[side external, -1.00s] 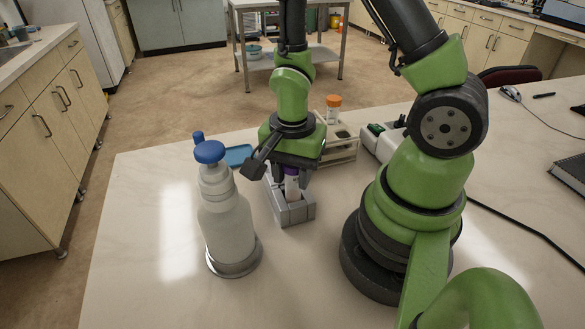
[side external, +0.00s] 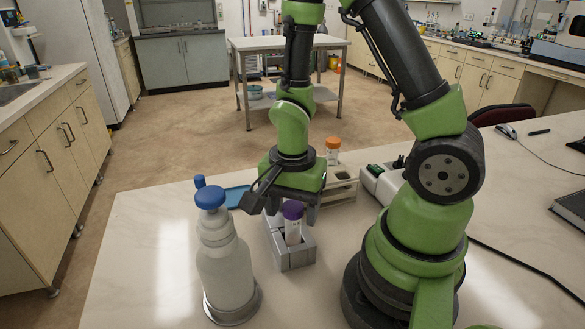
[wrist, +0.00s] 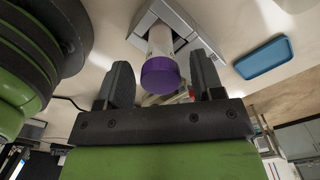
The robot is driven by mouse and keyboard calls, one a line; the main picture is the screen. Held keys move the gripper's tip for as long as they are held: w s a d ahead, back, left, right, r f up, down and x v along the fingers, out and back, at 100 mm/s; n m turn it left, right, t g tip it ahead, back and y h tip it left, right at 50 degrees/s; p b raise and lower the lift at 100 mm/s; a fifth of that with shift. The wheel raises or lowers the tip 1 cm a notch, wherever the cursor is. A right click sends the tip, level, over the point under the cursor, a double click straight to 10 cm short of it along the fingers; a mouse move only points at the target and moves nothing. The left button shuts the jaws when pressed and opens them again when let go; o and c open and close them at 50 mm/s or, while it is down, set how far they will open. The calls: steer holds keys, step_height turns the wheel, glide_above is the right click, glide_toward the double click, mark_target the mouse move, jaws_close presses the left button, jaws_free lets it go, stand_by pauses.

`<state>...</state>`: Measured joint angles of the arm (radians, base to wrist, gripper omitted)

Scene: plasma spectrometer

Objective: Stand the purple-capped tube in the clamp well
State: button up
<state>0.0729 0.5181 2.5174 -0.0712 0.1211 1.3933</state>
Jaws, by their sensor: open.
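The purple-capped tube (side external: 292,222) stands close to upright in the grey clamp well (side external: 294,259) on the bench. In the wrist view its purple cap (wrist: 161,74) faces the camera, with the clamp well (wrist: 185,22) behind it. My gripper (side external: 290,203) is behind and above the tube in the side view. In the wrist view the fingers of my gripper (wrist: 158,82) are spread wide, with clear gaps on both sides of the cap. The tube's lower end is hidden inside the well.
A white bottle with a blue cap (side external: 222,262) stands left of the clamp well. A rack (side external: 344,185) with an orange-capped tube (side external: 332,150) is behind and to the right. A blue tray (side external: 237,196) lies behind the bottle. Open bench lies at the front.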

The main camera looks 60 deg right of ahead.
step_height(320, 180, up, 10)
steer(key=shift+f, duration=0.1)
step_height(320, 180, up, 6)
steer(key=n+t, duration=0.3)
steer(key=n, duration=0.2)
glide_above(295, 248)
steer(key=s+a+r+n+t+y, duration=0.2)
steer(key=s+r+n+t, duration=0.1)
steer(key=n, duration=0.4)
step_height(295, 248, up, 3)
steer(key=shift+s+a+f+n+t, duration=0.2)
steer(key=shift+s+a+n+t, duration=0.15)
steer(key=shift+t, duration=0.25)
steer(key=shift+d, duration=0.1)
stand_by(0.7)
